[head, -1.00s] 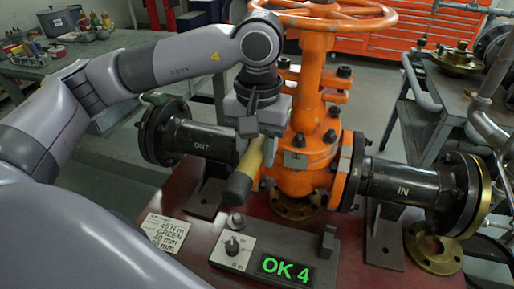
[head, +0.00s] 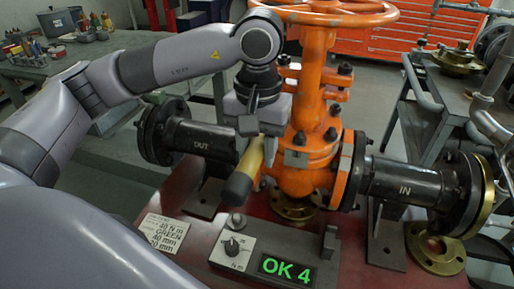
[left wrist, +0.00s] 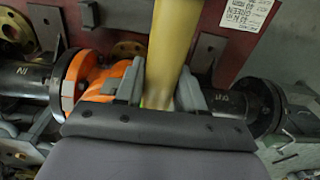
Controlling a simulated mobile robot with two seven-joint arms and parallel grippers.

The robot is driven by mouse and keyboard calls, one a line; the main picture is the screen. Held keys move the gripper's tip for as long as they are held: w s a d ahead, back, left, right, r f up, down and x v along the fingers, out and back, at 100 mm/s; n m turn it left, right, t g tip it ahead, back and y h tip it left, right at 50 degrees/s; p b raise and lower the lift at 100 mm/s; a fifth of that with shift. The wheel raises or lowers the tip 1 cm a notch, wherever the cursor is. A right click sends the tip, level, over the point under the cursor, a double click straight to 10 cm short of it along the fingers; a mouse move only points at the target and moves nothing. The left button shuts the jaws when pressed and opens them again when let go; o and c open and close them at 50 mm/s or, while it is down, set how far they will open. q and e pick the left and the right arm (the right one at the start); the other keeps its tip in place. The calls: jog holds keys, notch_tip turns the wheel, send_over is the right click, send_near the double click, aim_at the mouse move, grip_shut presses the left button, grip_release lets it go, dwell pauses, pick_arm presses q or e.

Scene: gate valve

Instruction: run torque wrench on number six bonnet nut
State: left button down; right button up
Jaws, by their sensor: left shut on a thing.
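My left gripper (head: 258,135) is shut on the torque wrench (head: 249,160), a yellow handle with a dark grey end that points down toward the front. It is held in front of the orange gate valve (head: 310,178), left of the bonnet. The yellow handle also shows between the jaws in the left wrist view (left wrist: 165,45). The wrench's head is hidden behind the gripper. Bonnet nuts (head: 299,138) show on the orange bonnet flange; I cannot tell which is number six. My right gripper is not in view.
A grey tester box with a knob (head: 232,246) and a green "OK 4" display (head: 287,269) stands on the red base plate (head: 190,225). A label card (head: 164,232) lies left of it. Black pipes (head: 400,184) flank the valve. An orange handwheel (head: 335,13) is above.

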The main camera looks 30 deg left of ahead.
pick_arm(q)
jog(key=shift+f+b, duration=0.25)
jog(key=shift+b, duration=0.45)
dwell(1.1)
jog(key=shift+r+b, duration=0.35)
dwell(0.9)
jog(key=shift+r, duration=0.15)
dwell(0.3)
